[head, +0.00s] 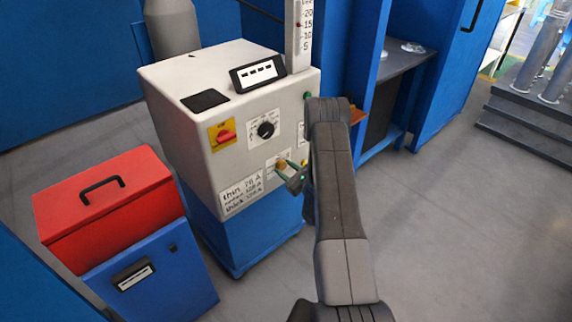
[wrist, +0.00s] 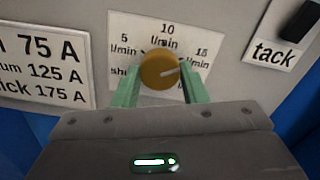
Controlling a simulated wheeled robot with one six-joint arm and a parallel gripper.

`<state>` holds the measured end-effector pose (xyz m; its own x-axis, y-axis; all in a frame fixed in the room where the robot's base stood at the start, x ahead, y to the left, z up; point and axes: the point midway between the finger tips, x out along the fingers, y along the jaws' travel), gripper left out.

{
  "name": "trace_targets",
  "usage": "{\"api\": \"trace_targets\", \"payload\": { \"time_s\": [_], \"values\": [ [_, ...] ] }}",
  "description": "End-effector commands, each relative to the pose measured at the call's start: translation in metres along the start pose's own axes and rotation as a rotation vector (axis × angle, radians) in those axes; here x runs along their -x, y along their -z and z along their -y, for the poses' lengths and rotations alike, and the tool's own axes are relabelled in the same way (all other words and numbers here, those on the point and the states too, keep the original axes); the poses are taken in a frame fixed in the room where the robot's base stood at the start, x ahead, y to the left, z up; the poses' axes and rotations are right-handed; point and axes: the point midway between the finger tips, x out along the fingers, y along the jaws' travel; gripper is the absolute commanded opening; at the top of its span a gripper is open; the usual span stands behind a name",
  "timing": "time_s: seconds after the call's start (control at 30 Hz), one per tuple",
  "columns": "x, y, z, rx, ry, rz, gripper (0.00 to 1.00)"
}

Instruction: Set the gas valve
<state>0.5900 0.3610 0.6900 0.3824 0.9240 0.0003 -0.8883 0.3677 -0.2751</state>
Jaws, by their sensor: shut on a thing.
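The gas valve is a round orange-yellow knob (wrist: 160,70) on a white scale plate (wrist: 160,28) marked shut, 5, 10 and 15 l/min, with a further mark at lower right partly hidden by a finger. A pale line on the knob points right and slightly up, just below the 15 mark. My gripper (wrist: 162,86) has its green fingers on both sides of the knob and is shut on it. In the head view, the knob (head: 281,164) is low on the front of the white machine (head: 205,150), with my gripper (head: 289,170) at it.
A label with amp values (wrist: 42,65) is left of the knob; a "tack" plate with a black switch (wrist: 285,35) is at upper right. The machine front also has a red switch (head: 224,136) and a black dial (head: 266,129). A red toolbox (head: 105,200) stands left.

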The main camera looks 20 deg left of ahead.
Motion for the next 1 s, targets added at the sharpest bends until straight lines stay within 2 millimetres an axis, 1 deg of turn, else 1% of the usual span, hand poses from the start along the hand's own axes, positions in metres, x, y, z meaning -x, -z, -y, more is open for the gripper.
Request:
{"api": "trace_targets", "payload": {
  "time_s": [0.57, 0.6, 0.67, 0.7, 1.0],
  "values": [
    [0.0015, 0.003, -0.0019, -0.021, -0.001, -0.006, 0.16],
    [0.0015, 0.003, -0.0019, -0.021, -0.001, -0.006, 0.44],
    [0.0013, 0.0027, -0.0016, -0.02, -0.001, -0.005, 0.56],
    [0.0012, 0.0025, -0.0015, -0.02, -0.001, -0.004, 0.6],
    [0.0022, 0.0014, -0.0005, -0.018, 0.0, -0.002, 0.6]
  ]
}}
